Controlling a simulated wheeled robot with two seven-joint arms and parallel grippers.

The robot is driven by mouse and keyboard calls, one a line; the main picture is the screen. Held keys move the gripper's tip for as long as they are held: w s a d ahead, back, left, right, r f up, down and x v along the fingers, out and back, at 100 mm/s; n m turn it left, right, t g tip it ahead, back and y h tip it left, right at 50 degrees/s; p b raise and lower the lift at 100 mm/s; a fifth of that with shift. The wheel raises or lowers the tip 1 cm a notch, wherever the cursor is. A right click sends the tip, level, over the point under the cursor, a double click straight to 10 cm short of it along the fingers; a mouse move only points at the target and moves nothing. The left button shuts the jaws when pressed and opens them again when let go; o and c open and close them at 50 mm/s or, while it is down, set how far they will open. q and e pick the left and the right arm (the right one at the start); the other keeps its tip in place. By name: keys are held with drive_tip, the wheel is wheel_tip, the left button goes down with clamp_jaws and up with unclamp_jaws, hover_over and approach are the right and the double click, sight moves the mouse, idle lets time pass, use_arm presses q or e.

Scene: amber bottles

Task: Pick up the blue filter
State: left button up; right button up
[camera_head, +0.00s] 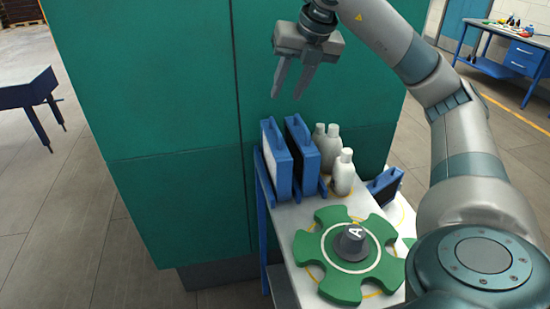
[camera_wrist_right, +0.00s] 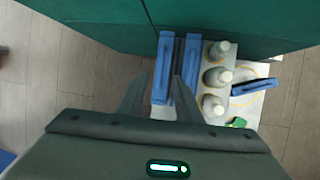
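Two blue filters stand upright side by side at the back left of the small table. The left one (camera_head: 276,160) has a pale face, and the right one (camera_head: 302,150) a dark face. In the right wrist view they are the left filter (camera_wrist_right: 163,62) and the right filter (camera_wrist_right: 190,62). A third blue-framed dark panel (camera_head: 384,187) leans at the table's right; it also shows in the wrist view (camera_wrist_right: 254,86). My right gripper (camera_head: 287,98) is open and empty, pointing down above the two filters. My left gripper is in neither view.
Several pale bottles (camera_head: 344,172) stand right of the filters. A green five-lobed wheel (camera_head: 342,288) with a dark knob marked A lies at the front. A tall green cabinet (camera_head: 170,90) rises behind and left of the table (camera_head: 290,215). A workbench (camera_head: 490,67) is far right.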

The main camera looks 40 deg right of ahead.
drive_tip(key=p, duration=0.1)
approach(276, 125)
drive_tip(key=w+f, duration=0.2)
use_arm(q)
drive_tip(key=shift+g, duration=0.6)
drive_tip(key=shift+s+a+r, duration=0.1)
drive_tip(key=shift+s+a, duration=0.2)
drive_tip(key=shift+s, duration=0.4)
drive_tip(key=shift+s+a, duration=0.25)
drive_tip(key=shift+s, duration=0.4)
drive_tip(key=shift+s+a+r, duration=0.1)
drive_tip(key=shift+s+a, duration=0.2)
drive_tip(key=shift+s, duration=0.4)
use_arm(e)
drive_tip(key=shift+d+f, duration=0.1)
drive_tip(key=shift+f, duration=0.05)
drive_tip(key=shift+s+p+x, duration=0.2)
drive_tip(key=shift+p+x, duration=0.35)
drive_tip(key=shift+x, duration=0.4)
drive_tip(key=shift+s+p+x, duration=0.2)
drive_tip(key=shift+p+x, duration=0.3)
drive_tip(key=shift+x, duration=1.25)
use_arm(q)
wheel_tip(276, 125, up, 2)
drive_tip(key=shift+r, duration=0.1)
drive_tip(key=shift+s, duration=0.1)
use_arm(e)
drive_tip(key=shift+s, duration=0.1)
clamp_jaws()
